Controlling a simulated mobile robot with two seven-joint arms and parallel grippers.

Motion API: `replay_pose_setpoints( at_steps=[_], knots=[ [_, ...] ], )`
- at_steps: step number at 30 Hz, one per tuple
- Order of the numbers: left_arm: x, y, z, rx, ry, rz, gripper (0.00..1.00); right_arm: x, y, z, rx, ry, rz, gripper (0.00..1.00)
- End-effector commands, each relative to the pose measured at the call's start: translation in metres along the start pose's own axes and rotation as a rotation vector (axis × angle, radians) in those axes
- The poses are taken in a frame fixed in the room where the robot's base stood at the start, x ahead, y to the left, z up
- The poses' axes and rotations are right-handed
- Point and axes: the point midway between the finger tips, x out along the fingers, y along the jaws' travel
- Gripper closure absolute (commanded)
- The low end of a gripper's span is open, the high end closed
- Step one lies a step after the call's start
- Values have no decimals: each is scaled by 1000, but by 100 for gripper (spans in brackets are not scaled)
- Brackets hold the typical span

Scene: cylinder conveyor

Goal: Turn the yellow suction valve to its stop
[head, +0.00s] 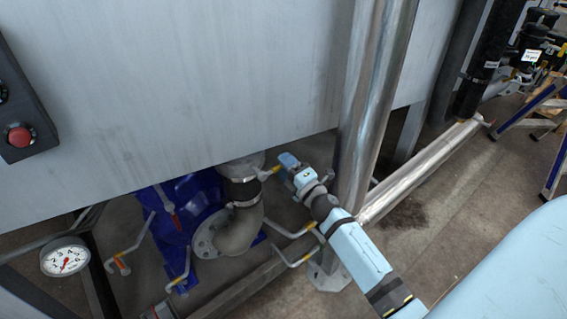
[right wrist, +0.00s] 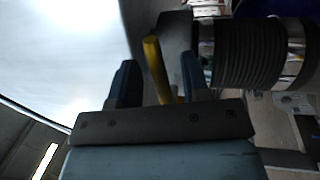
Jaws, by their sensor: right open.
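The yellow valve handle (right wrist: 153,62) stands between the two fingers of my right gripper (right wrist: 158,64) in the right wrist view. The fingers are open on either side of it, and I see a gap on both sides. In the head view my right gripper (head: 288,163) reaches in from the lower right, beside the upper end of a bent grey pipe (head: 241,192). A small yellowish bit of the handle (head: 271,172) shows there between pipe and gripper. My left gripper is not in view.
A large grey panel (head: 180,75) hangs just above the pipe. A steel post (head: 368,100) stands close right of the gripper. A blue pump body (head: 192,205), several thin bent levers and a gauge (head: 65,259) lie to the left. A black box carries a red button (head: 19,137).

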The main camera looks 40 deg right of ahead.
Motion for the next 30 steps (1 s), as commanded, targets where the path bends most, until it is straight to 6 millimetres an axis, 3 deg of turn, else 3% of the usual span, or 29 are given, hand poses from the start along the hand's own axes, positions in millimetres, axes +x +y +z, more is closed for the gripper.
replay_pose_setpoints(
  at_steps=[11,17,18,30],
  knots=[
    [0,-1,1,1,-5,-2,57,7,0,0,1,0,-1,57],
    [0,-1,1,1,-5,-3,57,7,0,0,0,0,0,98],
    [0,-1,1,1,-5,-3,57,7,0,0,0,0,0,100],
    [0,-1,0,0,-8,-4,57,6,-2,8,30,-7,-1,100]
  ],
)
